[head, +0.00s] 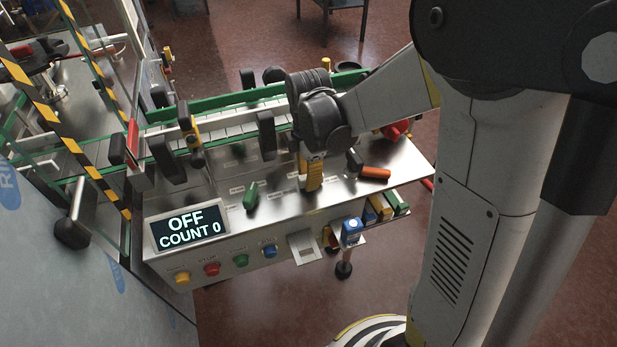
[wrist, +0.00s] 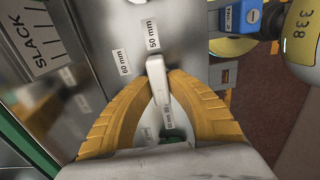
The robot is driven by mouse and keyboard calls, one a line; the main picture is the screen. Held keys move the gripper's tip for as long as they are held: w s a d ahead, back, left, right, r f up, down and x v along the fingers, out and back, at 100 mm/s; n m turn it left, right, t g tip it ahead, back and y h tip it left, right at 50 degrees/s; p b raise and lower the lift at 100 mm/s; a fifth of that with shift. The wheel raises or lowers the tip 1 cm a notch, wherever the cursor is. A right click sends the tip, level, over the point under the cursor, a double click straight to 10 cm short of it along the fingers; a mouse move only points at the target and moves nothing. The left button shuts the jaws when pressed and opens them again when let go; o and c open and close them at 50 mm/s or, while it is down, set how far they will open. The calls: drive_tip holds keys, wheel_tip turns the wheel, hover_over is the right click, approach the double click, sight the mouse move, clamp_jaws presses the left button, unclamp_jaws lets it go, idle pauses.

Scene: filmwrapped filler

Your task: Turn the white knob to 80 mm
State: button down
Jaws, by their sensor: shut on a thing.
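The white knob (wrist: 157,88) is a narrow bar on the metal panel in the wrist view. Its upper end points close to the "50 mm" label (wrist: 153,34). The "60 mm" label (wrist: 122,62) is just to the left. I cannot read an 80 mm label; a small label between my fingers is too blurred. My gripper (wrist: 158,94) has yellow fingers shut on the knob from both sides. In the head view my gripper (head: 313,176) reaches down to the panel and hides the knob.
A green knob (head: 251,196) and an orange handle (head: 375,173) flank my gripper on the panel (head: 225,172). The display (head: 188,226) reads "OFF COUNT 0". Coloured buttons (head: 212,269) line the front. A green-edged conveyor (head: 228,128) runs behind. A blue item (head: 352,230) sits at the front right.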

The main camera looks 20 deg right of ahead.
idle(0.3)
drive_tip(key=c, duration=1.3)
unclamp_jaws()
drive_tip(key=shift+r, duration=0.1)
wheel_tip(320, 180, up, 12)
drive_tip(key=s+r+m+t, duration=0.1)
drive_tip(key=s+m+t, duration=0.6)
drive_tip(key=s+m, duration=0.5)
drive_tip(key=m, duration=0.6)
drive_tip(key=shift+s+d+r, duration=0.15)
drive_tip(key=shift+s+d, duration=0.15)
drive_tip(key=shift+d, duration=0.05)
